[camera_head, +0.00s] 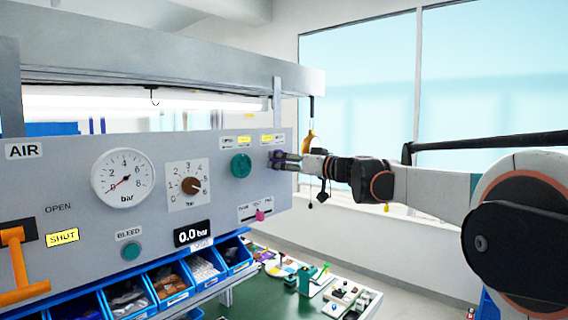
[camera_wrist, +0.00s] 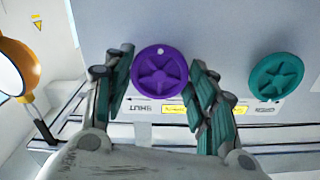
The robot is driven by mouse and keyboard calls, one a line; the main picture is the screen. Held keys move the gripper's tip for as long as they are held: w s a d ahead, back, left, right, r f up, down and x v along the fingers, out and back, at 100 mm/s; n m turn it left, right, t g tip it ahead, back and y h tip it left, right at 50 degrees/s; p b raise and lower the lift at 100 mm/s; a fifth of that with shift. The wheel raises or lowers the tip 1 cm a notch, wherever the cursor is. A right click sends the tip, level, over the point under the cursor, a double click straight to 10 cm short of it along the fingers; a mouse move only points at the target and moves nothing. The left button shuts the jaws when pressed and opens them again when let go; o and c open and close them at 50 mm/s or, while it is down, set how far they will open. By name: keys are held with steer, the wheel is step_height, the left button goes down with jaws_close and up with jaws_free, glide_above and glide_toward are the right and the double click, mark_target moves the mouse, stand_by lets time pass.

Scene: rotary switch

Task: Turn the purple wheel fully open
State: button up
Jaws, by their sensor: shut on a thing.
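The purple wheel (camera_wrist: 161,78) is a round five-spoked knob on the grey panel, between my gripper's two green-padded fingers in the wrist view. My gripper (camera_wrist: 161,84) is shut on it, with the right finger against the rim; contact at the left finger is hard to see. A small pale dot sits on the wheel's rim at the top of that view. In the head view the purple wheel (camera_head: 271,158) is mostly hidden by my gripper (camera_head: 284,160), which reaches in from the right. An upside-down SHUT label (camera_wrist: 139,108) lies below the wheel in the wrist view.
A teal wheel (camera_head: 241,165) sits left of the purple one in the head view. Blue bins (camera_head: 167,285) stand below.

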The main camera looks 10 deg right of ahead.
steer(key=shift+f, duration=0.1)
stand_by(0.4)
steer(key=o, duration=1)
steer(key=shift+o, duration=0.2)
steer(key=v, duration=1.2)
